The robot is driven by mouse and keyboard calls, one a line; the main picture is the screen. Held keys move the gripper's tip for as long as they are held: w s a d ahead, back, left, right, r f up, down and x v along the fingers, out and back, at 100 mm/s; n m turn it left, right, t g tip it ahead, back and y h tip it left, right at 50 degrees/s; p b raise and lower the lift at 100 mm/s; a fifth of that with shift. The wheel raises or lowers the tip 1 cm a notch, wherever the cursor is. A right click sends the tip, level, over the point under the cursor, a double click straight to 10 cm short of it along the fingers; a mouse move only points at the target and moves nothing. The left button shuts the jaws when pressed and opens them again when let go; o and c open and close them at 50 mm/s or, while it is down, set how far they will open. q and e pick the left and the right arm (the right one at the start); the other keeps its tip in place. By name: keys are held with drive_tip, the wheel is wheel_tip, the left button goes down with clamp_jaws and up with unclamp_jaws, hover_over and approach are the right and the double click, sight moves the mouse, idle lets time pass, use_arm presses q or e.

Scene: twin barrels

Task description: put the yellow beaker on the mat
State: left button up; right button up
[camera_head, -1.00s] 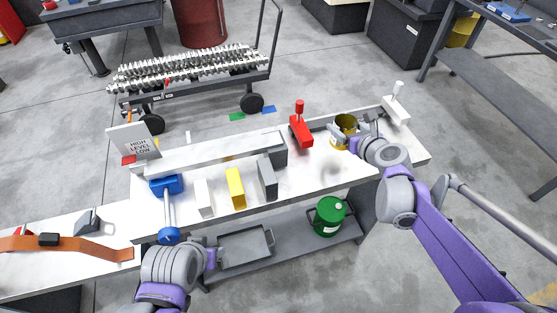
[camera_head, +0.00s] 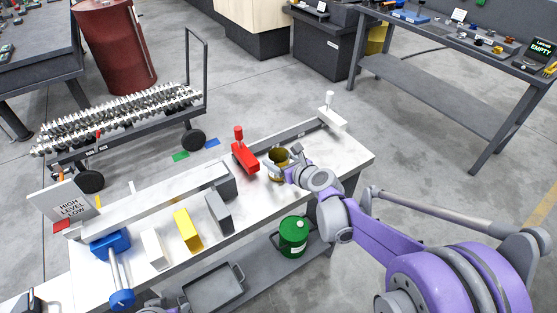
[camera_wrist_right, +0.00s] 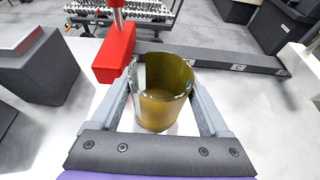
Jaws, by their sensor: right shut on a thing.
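The yellow beaker (camera_head: 280,158) is a dark-yellow see-through cup, upright at the right part of the white bench. My right gripper (camera_head: 287,168) is shut on it. In the right wrist view the beaker (camera_wrist_right: 165,92) stands between the two fingers of the gripper (camera_wrist_right: 163,105), one on each side. I cannot tell whether its base touches the bench top. Only a small part of my left arm shows at the bottom edge of the head view, and its jaws cannot be made out. I cannot make out a mat in either view.
A red lever block (camera_head: 245,157) stands just left of the beaker, and a white lever block (camera_head: 331,115) at the bench's far right. Grey, yellow (camera_head: 188,230) and white blocks stand further left. A green canister (camera_head: 294,238) is on the lower shelf. A dark table (camera_head: 430,90) stands beyond.

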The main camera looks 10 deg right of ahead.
drive_tip(key=shift+f, duration=0.1)
drive_tip(key=o, duration=1.1)
drive_tip(key=shift+o, duration=0.2)
